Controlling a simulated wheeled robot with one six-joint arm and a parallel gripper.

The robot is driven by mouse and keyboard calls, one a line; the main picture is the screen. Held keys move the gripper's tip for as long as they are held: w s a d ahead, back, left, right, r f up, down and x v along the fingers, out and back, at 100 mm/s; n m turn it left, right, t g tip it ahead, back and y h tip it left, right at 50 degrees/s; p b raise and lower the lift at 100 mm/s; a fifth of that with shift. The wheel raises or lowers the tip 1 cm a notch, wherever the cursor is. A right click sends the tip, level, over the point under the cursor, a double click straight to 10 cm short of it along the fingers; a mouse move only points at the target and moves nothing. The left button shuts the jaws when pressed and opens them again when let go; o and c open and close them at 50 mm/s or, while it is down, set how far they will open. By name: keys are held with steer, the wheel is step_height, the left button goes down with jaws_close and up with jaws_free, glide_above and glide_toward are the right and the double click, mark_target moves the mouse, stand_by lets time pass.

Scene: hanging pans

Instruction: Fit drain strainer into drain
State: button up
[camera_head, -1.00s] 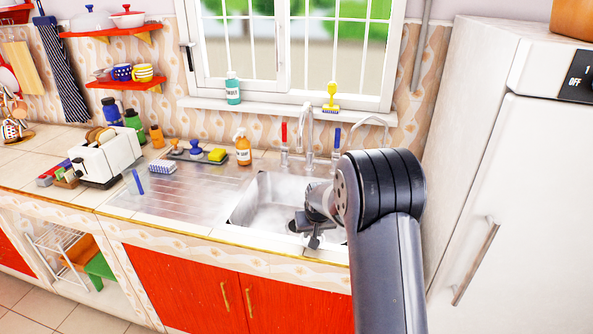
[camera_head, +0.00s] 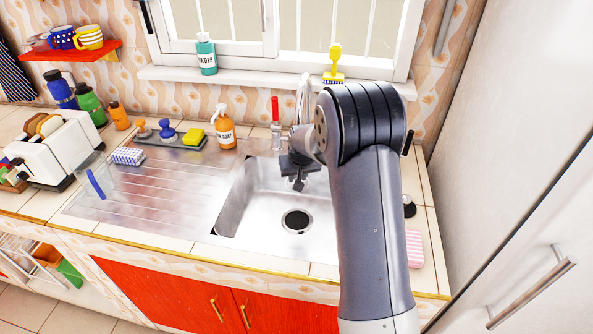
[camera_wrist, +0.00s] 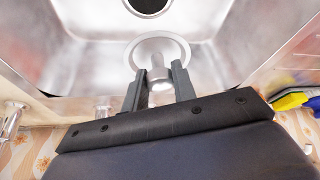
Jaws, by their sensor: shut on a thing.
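The drain (camera_head: 297,221) is a dark round hole with a metal rim in the sink floor. It shows at the top edge of the wrist view (camera_wrist: 148,5). The strainer (camera_wrist: 178,46) is a pale metal disc with a central knob, between my fingertips. My gripper (camera_wrist: 158,88) is shut on the knob. The disc appears apart from the drain, on the near side of it in the wrist view. In the head view my gripper (camera_head: 299,184) points down over the back of the sink (camera_head: 262,190); the strainer cannot be made out there.
The tap (camera_head: 303,100) and a red-handled lever (camera_head: 275,112) stand behind my gripper. A pink cloth (camera_head: 414,248) lies right of my arm. The front of the sink is free.

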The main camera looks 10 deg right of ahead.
step_height(320, 180, down, 17)
steer(key=b, duration=0.9)
steer(key=shift+r+b, duration=0.15)
steer(key=shift+b, duration=0.2)
steer(key=shift+f+b, duration=0.6)
steer(key=shift+b, duration=0.7)
stand_by(2.1)
steer(key=o, duration=1.1)
steer(key=shift+c, duration=0.2)
steer(key=v, duration=1)
steer(key=shift+r, duration=0.4)
steer(key=shift+s, duration=0.15)
